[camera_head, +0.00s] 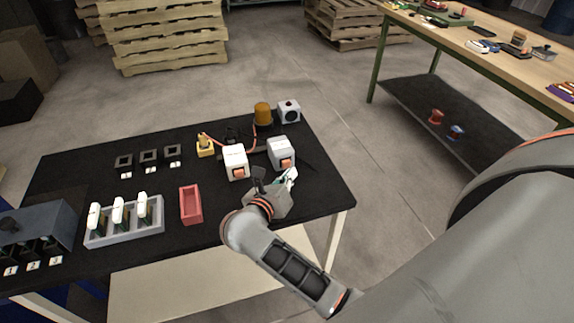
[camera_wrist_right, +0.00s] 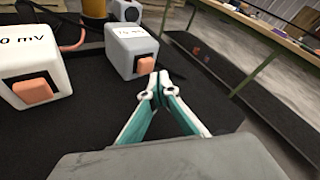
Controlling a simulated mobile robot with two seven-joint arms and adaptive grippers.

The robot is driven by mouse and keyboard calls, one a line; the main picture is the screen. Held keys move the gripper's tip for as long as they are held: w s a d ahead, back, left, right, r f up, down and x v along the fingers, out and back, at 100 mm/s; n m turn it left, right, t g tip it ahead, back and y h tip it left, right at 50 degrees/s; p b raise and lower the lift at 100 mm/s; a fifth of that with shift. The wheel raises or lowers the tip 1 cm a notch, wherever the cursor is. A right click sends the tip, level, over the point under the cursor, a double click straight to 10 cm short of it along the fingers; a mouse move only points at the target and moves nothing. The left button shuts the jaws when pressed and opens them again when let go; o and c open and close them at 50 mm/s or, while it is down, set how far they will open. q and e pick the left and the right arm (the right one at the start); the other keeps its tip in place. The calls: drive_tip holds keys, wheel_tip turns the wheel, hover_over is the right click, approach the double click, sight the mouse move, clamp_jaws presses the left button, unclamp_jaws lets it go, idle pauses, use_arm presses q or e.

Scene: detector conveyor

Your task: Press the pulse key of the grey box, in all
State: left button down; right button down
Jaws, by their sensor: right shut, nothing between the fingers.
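The grey box (camera_head: 280,147) stands on the black table, with an orange pulse key (camera_head: 287,162) on its front. In the right wrist view the grey box (camera_wrist_right: 126,48) carries a label ending in "mV", and its key (camera_wrist_right: 144,65) shows clearly. My right gripper (camera_head: 291,174) is shut and empty, with its teal-and-white fingers pointing at the grey box. In the right wrist view its fingertips (camera_wrist_right: 157,84) lie just below and right of the key. I cannot tell whether they touch it. My left gripper is not in view.
A white box (camera_head: 234,157) with its own orange key stands left of the grey box. An amber lamp (camera_head: 262,113) and a speaker-like box (camera_head: 289,111) stand behind. A red tray (camera_head: 191,205) and a grey rack (camera_head: 124,222) holding white-topped modules lie further left.

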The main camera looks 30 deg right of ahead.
sight(296, 197)
drive_tip(key=shift+w, duration=0.15)
drive_tip(key=shift+w+d, duration=0.1)
drive_tip(key=shift+w, duration=0.2)
drive_tip(key=shift+w+d+b, duration=0.15)
drive_tip(key=shift+w+b, duration=0.35)
drive_tip(key=shift+w, duration=0.15)
idle(1.0)
idle(0.3)
drive_tip(key=shift+s+a+p, duration=0.25)
drive_tip(key=shift+s+p, duration=0.1)
drive_tip(key=shift+s, duration=0.75)
drive_tip(key=shift+s+a+p, duration=0.25)
drive_tip(key=shift+s+p, duration=0.15)
drive_tip(key=shift+s, duration=0.85)
drive_tip(key=shift+s+a, duration=0.25)
drive_tip(key=shift+s, duration=0.9)
